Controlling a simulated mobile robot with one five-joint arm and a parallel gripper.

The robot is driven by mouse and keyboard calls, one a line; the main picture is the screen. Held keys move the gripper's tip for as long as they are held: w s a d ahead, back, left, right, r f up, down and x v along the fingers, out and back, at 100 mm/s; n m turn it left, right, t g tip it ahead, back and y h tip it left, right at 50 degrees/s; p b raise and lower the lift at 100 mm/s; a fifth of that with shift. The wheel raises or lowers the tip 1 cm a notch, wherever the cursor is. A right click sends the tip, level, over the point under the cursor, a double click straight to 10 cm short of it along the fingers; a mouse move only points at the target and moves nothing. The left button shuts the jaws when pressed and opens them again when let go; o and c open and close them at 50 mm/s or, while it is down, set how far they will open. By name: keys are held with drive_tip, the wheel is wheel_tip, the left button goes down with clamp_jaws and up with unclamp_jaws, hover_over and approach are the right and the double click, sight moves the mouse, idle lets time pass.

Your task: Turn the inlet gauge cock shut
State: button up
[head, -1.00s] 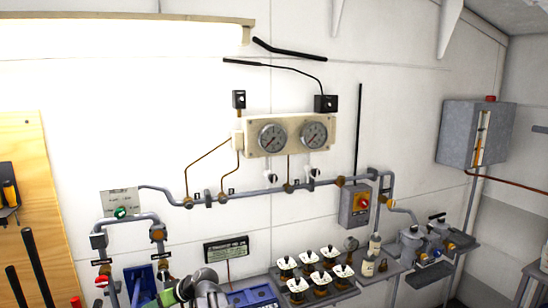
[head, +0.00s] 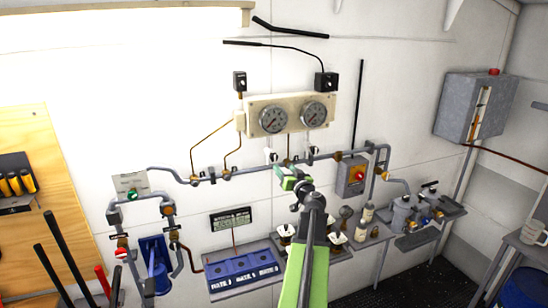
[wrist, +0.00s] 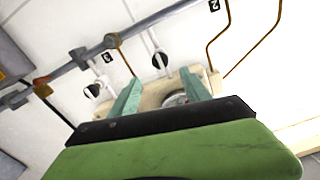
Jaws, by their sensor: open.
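The left cock (head: 270,155) is under the left gauge (head: 272,120), and the right cock (head: 313,152) is under the right gauge (head: 313,114). Which one is the inlet cock cannot be read. My gripper (head: 281,172) is open, just below the left cock in the head view. In the wrist view, my gripper (wrist: 160,78) has its teal fingers apart and empty. One cock (wrist: 159,58) shows just beyond the gap, and another (wrist: 92,90) lies left of the fingers.
A grey pipe (head: 235,174) with brass fittings runs along the wall behind my gripper. Thin brown tubes (head: 207,142) rise left of it. A switch box (head: 352,175) is to the right. A blue-topped bench unit (head: 243,272) and several white-topped items stand below.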

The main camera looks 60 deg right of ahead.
sight(275, 158)
drive_tip(key=x, duration=1.3)
clamp_jaws()
